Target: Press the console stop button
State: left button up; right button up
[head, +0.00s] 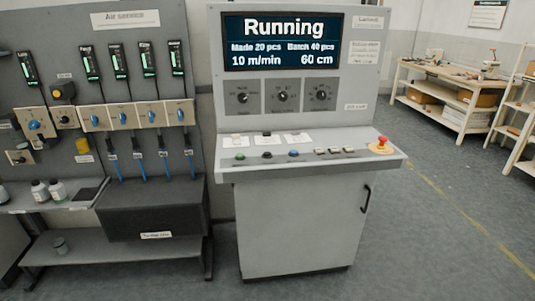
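The grey console (295,215) stands in the middle of the head view. Its screen (283,41) reads "Running", "Made 20 pcs", "Batch 40 pcs", "10 m/min" and "60 cm". On its sloped desk, from left to right, are a green button (240,156), a dark button (267,154) and a blue button (294,153). White labels above them are too small to read. A red mushroom button (382,142) on a yellow base sits at the desk's right end. Neither of my grippers is in view.
Three dials (283,95) sit below the screen. An air service panel (135,50) with gauges and blue hoses stands at left, above a shelf with bottles (48,190) and a dark box (152,209). A workbench (445,95) stands back right. The floor (420,240) at right is clear.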

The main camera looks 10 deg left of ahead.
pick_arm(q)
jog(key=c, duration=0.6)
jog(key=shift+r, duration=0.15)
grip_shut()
